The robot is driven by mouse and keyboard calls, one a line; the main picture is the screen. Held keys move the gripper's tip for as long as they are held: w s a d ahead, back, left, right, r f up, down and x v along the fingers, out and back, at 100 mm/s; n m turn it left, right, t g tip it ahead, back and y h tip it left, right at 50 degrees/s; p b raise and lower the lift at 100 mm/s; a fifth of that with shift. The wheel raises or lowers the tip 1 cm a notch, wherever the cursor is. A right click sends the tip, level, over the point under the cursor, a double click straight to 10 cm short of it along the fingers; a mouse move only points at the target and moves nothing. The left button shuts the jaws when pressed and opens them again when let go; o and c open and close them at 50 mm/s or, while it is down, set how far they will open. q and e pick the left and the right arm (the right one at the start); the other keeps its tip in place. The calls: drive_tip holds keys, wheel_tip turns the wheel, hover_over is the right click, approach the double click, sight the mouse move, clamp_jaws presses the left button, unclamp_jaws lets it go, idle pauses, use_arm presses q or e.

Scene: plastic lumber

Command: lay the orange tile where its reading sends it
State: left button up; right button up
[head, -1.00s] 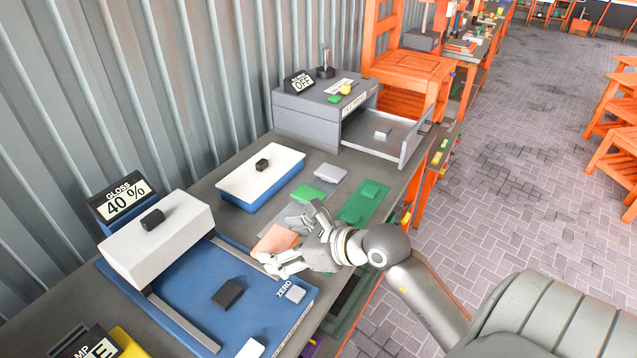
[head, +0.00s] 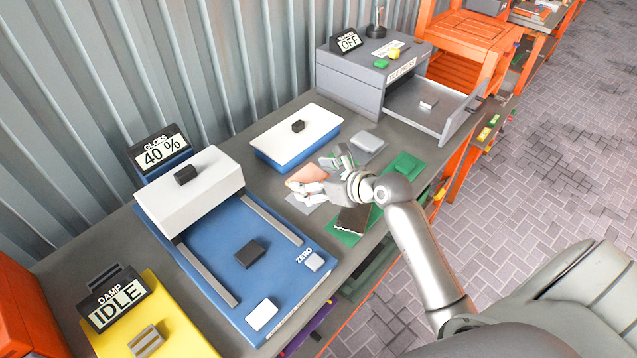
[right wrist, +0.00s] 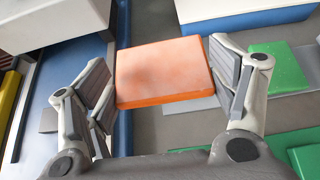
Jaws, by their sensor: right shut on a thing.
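The orange tile (head: 306,174) is a flat slab between the fingers of my right gripper (head: 317,177). In the right wrist view the orange tile (right wrist: 163,72) has a finger of my right gripper (right wrist: 165,82) at each side, shut on it. It is over or on a grey mat (right wrist: 190,103); the height is unclear. The blue gloss device beside it has a sign (head: 161,150) reading 40 %. Its white head (head: 190,195) stands at the rear of its blue bed (head: 220,262). My left gripper is not in view.
A yellow damp device (head: 160,305) reads IDLE. A grey press (head: 350,80), sign OFF, has its drawer (head: 445,103) out. A white-topped blue box (head: 285,145) stands behind the tile.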

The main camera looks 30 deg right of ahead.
sight(317, 179)
drive_tip(key=w+d+f, duration=0.1)
drive_tip(key=w+f, duration=0.1)
drive_tip(key=f, duration=0.1)
drive_tip(key=w+d+f, duration=0.1)
drive_tip(key=f, duration=0.1)
drive_tip(key=shift+w+d, duration=0.35)
drive_tip(key=shift+w+d+f, duration=0.3)
drive_tip(key=shift+w+f, duration=0.05)
drive_tip(key=shift+f, duration=0.2)
wheel_tip(317, 179, down, 3)
drive_tip(key=shift+r+p, duration=0.15)
drive_tip(key=shift+p, duration=0.3)
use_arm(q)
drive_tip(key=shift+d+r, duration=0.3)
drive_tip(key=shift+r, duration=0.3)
use_arm(e)
drive_tip(key=shift+f, duration=0.25)
drive_tip(key=shift+f, duration=0.15)
drive_tip(key=o, duration=1.1)
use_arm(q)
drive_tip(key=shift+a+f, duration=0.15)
